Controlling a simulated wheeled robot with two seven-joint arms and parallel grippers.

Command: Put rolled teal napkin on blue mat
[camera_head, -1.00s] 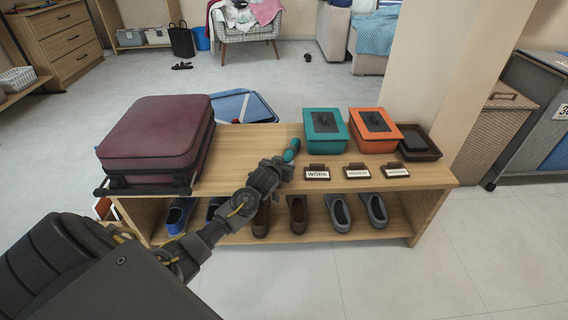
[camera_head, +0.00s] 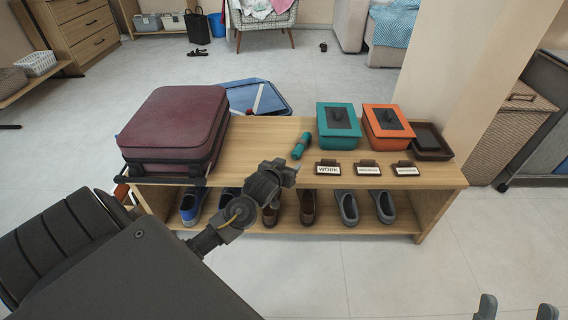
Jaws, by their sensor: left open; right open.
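The rolled teal napkin (camera_head: 301,146) lies on the wooden bench top (camera_head: 262,137), left of the teal lidded box. My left gripper (camera_head: 292,167) is open and empty at the bench's front edge, just below the napkin in the picture, with a small gap between them. A flat blue thing with a pale strip (camera_head: 270,99) shows behind the bench, partly hidden by the suitcase; I cannot tell if it is the blue mat. My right gripper (camera_head: 516,309) is open and empty at the bottom right edge, only its fingertips in view.
A maroon suitcase (camera_head: 175,122) fills the bench's left end. A teal box (camera_head: 338,127), an orange box (camera_head: 388,127) and a dark tray (camera_head: 431,143) stand at its right, behind small label stands (camera_head: 328,168). Shoes line the shelf below. The bench top left of the napkin is clear.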

